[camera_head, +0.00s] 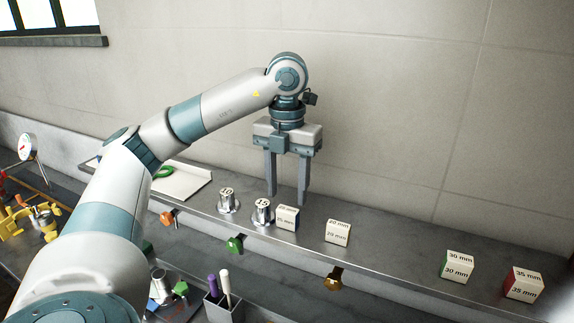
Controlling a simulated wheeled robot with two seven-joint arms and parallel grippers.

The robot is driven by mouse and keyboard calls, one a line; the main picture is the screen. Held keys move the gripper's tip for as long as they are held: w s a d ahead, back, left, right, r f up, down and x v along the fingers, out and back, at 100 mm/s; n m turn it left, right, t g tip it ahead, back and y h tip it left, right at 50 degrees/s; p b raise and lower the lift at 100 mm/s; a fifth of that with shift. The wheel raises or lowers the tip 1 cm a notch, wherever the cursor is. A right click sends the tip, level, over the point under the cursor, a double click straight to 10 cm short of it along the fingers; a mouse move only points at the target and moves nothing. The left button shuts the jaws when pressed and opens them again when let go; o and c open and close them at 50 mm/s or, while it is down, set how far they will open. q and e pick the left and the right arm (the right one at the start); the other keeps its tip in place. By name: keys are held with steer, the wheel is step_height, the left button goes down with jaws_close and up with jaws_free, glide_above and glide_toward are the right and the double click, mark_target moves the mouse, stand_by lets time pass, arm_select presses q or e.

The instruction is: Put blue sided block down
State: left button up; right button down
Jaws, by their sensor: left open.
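The blue sided block (286,218), a white cube with dark lettering and a narrow blue side face, stands upright on the grey metal ledge (392,262). My left gripper (287,198) points straight down with its two fingers apart and nothing between them. Its fingertips show just above and behind the block in the picture, and the block looks free of them. How far the fingertips are from the block in depth I cannot tell. My right gripper is not in view.
A white block marked 20 mm (338,232) stands close on the right. A green-sided block (457,267) and a red-sided block (523,284) stand farther right. Metal cylinders marked 10 (227,202) and 15 (262,214) stand on the left. The wall is behind.

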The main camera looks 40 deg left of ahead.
mark_target(287, 209)
arm_select(q)
steer(key=shift+r+p, duration=0.3)
steer(key=shift+r, duration=2.3)
